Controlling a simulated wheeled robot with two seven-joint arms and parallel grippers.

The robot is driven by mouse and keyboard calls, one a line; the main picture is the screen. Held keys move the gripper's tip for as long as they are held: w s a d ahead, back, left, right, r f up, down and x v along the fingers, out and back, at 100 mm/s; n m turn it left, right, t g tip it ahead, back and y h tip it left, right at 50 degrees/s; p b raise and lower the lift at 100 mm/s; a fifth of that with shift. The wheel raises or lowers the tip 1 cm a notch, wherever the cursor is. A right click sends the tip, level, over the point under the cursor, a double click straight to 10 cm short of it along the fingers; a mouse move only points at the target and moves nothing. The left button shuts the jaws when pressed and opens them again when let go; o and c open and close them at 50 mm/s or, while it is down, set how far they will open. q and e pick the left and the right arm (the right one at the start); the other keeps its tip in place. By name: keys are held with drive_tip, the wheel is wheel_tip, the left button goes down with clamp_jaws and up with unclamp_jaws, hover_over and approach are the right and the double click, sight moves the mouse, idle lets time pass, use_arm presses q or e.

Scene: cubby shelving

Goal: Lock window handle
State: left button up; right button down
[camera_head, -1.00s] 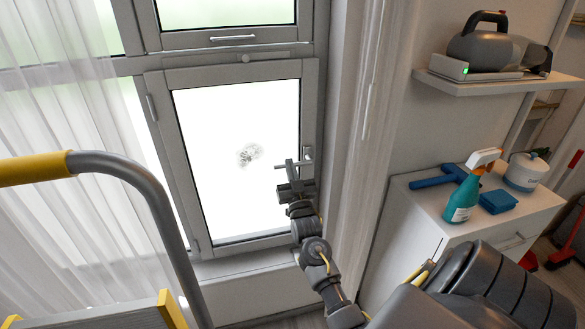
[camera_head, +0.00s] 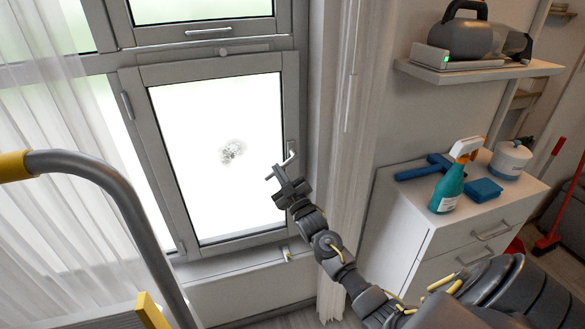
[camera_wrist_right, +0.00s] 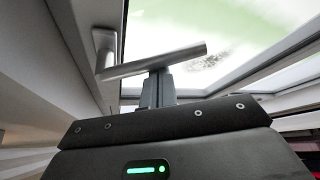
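The window handle (camera_head: 289,155) is a light lever on the right side of the lower grey window frame. In the head view its lever points down and left from its mount. In the right wrist view the handle (camera_wrist_right: 160,61) is a metal bar that sticks out sideways from its mount at the left. My right gripper (camera_head: 275,173) is at the handle. In the wrist view its fingers (camera_wrist_right: 157,88) look close together, and the bar crosses in front of their tips; contact is unclear. The window sash (camera_head: 222,150) looks closed or nearly so. My left gripper is not in view.
A white cabinet (camera_head: 408,243) stands at the right with a teal spray bottle (camera_head: 449,188), a blue cloth (camera_head: 483,190) and a white pot (camera_head: 510,160). A shelf (camera_head: 480,70) is above it. A yellow-and-grey ladder rail (camera_head: 110,185) crosses the left.

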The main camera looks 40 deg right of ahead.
drive_tip(key=d+f+n+g+y, duration=0.1)
drive_tip(key=n, duration=0.2)
drive_tip(key=f+n+y, duration=0.1)
drive_tip(key=f+n, duration=0.1)
drive_tip(key=s+d+f+n+g+y+p, duration=0.1)
drive_tip(key=n+y, duration=0.1)
drive_tip(key=n, duration=0.1)
drive_tip(key=shift+d+f+n+g, duration=0.3)
drive_tip(key=shift+d+f, duration=0.05)
drive_tip(key=shift+f, duration=0.05)
drive_tip(key=shift+d, duration=0.1)
drive_tip(key=a+r+p, duration=0.1)
drive_tip(key=a+p, duration=0.1)
drive_tip(key=a, duration=0.2)
drive_tip(key=d+r+b+v, duration=0.1)
drive_tip(key=v, duration=0.8)
drive_tip(key=shift+s, duration=0.4)
